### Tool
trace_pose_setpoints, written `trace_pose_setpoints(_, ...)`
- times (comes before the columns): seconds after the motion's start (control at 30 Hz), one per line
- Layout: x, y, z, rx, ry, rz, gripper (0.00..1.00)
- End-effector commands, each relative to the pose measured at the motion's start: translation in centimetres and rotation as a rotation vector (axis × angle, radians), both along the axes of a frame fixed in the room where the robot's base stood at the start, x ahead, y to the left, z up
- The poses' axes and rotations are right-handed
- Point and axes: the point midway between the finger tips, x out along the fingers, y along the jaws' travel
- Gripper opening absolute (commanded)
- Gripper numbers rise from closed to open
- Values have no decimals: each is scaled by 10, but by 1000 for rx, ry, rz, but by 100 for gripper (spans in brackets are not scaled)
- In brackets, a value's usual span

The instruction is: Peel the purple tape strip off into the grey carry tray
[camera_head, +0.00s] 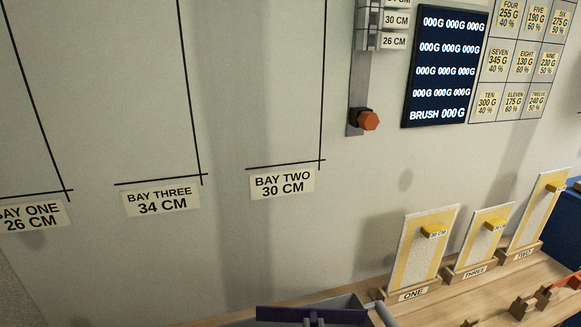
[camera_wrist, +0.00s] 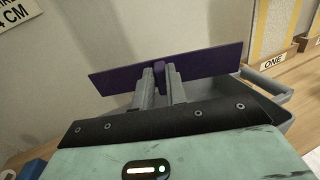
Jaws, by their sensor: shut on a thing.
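The purple tape strip (camera_wrist: 212,65) is held by its middle tab between the fingers of my gripper (camera_wrist: 160,80) in the wrist view. It stretches out flat to both sides of the fingers, slightly tilted. The strip also shows at the bottom of the head view (camera_head: 280,314). The grey carry tray (camera_wrist: 268,88) lies below and behind the strip, with its rim and handle showing to the right. Most of the tray's inside is hidden by the strip and my gripper.
A wooden bench (camera_head: 450,292) bears several upright boards in labelled stands, board ONE (camera_head: 424,250) being closest to the tray. Small orange and brown holders (camera_head: 540,295) stand at the bench's right. The wall behind has marked bays and a dark display (camera_head: 445,70).

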Motion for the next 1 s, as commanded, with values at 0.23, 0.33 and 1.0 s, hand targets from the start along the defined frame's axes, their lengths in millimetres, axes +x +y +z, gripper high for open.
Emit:
trace_pose_setpoints(0.23, 0, 0, -34, 1, 0, 0, 0)
trace_pose_setpoints(0.33, 0, 0, -40, 1, -1, 0, 0)
trace_pose_setpoints(1.0, 0, 0, -40, 1, 0, 0, 39)
